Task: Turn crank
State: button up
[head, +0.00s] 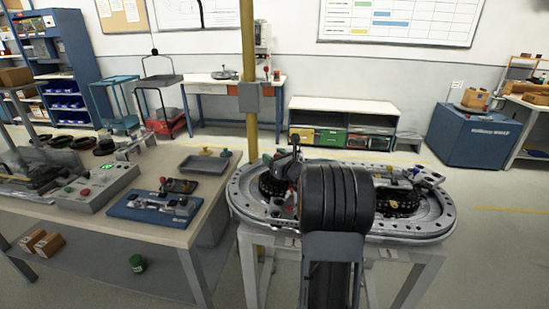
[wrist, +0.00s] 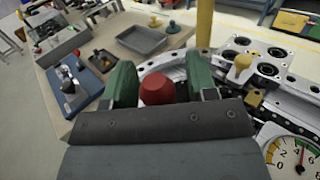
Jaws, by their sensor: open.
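The oval ring track (head: 415,228) stands on a light frame, and my dark arm covers its middle in the head view. In the wrist view my gripper (wrist: 160,78) is open, with a green finger on each side of a red knob (wrist: 157,90). The knob shows in the gap, apart from both fingers as far as I can see. It may be the crank's handle; the crank's arm and pivot are hidden behind my gripper.
A workbench (head: 130,220) with a blue device (head: 155,207) and a grey tray (head: 203,165) is on the left. A yellow post (head: 250,100) rises beside the track.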

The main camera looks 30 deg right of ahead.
grip_shut()
dwell(0.4)
